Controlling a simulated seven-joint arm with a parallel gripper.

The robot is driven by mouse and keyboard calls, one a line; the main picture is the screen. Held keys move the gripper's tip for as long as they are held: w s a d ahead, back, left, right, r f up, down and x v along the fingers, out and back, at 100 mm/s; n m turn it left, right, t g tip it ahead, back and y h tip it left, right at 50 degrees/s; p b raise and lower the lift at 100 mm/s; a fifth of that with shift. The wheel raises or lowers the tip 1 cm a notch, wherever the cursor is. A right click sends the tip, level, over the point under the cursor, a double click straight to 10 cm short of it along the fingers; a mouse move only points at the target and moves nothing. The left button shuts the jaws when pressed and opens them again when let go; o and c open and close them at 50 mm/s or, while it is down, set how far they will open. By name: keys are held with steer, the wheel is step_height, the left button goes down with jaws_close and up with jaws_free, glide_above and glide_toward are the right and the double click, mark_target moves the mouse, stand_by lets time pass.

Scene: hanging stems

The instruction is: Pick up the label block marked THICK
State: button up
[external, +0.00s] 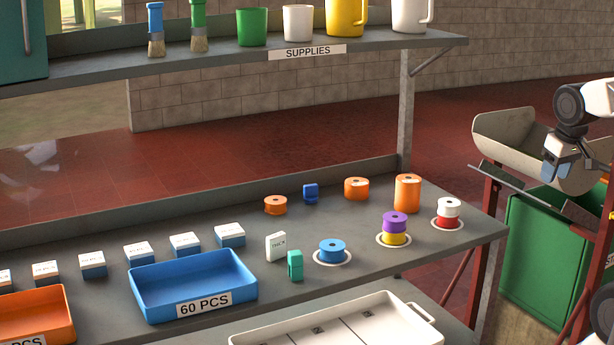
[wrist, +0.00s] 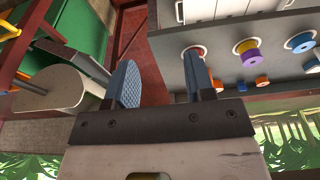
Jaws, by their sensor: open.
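A small white label block (external: 276,246) stands upright on the grey bench, between the blue tray and the blue spool. Dark lettering shows on its face but is too small to read surely; it may be THICK. A teal-green block (external: 295,265) stands just in front of it. My gripper (external: 555,172) is at the far right of the external view, beyond the bench's right end and well away from the white block. In the wrist view my gripper (wrist: 163,78) is open, with nothing between its two fingers. I cannot make out the white block in the wrist view.
The blue spool (external: 332,251), purple-yellow spools (external: 394,228) and red-white spools (external: 447,213) stand on white rings. Orange pieces (external: 407,193) and a small blue block (external: 311,193) are behind. A blue tray (external: 193,284) is left. A shelf (external: 250,58) overhangs the back.

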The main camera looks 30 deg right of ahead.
steer(key=w+a+m+g+y, duration=0.2)
steer(key=w+a+m+y, duration=0.1)
steer(key=w+a, duration=0.65)
steer(key=m+g+y, duration=0.4)
steer(key=m+y, duration=0.6)
steer(key=m, duration=0.2)
glide_toward(285, 236)
steer(key=x, duration=0.3)
steer(key=shift+w+a+f, duration=0.2)
steer(key=shift+a+f, duration=0.1)
steer(key=shift+f, duration=0.05)
steer(key=shift+w+a+f, duration=0.2)
steer(key=shift+a+f, duration=0.1)
steer(key=shift+a, duration=0.1)
steer(key=shift+x, duration=1.3)
